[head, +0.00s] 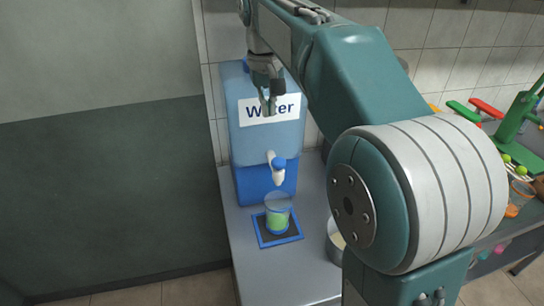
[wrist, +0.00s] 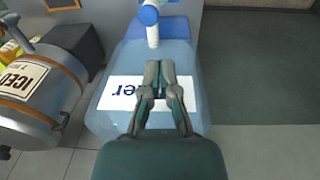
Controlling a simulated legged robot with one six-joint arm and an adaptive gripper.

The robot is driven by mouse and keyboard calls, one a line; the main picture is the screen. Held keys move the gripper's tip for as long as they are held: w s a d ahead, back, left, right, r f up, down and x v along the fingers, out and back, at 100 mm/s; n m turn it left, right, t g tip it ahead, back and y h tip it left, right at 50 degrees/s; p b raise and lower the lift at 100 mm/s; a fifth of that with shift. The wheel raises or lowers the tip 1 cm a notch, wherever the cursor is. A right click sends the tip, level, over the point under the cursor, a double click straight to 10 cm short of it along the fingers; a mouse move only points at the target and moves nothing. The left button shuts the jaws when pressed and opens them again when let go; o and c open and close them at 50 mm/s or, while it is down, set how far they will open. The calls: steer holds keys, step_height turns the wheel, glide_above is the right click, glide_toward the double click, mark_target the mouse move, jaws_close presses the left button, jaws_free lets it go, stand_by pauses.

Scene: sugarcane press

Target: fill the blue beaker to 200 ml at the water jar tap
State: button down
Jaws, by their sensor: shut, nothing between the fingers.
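The water jar (head: 235,115) is a tall blue dispenser with a white "Water" label, standing on the counter by the wall. Its tap (head: 278,168) is white with a blue top; in the wrist view the tap (wrist: 150,22) shows upside down. The beaker (head: 278,212) stands upright under the tap, clear with green in its lower part; I cannot read its level. It sits on a dark mat with a blue border (head: 264,243). My gripper (head: 268,108) is shut and empty in front of the label, above the tap. It also shows in the wrist view (wrist: 160,68).
A grey counter (head: 245,275) has bare space around the mat. A container (head: 335,240) stands right of it, partly behind my arm. A green press (head: 515,120) with fruit is farther right. The wrist view shows a barrel labelled "ICED" (wrist: 35,85).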

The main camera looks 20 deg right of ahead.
glide_above(276, 163)
step_height(276, 163, down, 4)
steer(key=f, duration=0.8)
steer(key=shift+s+a+f, duration=0.1)
steer(key=shift+a+f, duration=0.2)
steer(key=shift+f, duration=0.1)
steer(key=shift+d+f, duration=0.45)
steer(key=shift+f, duration=0.15)
steer(key=shift+a, duration=0.2)
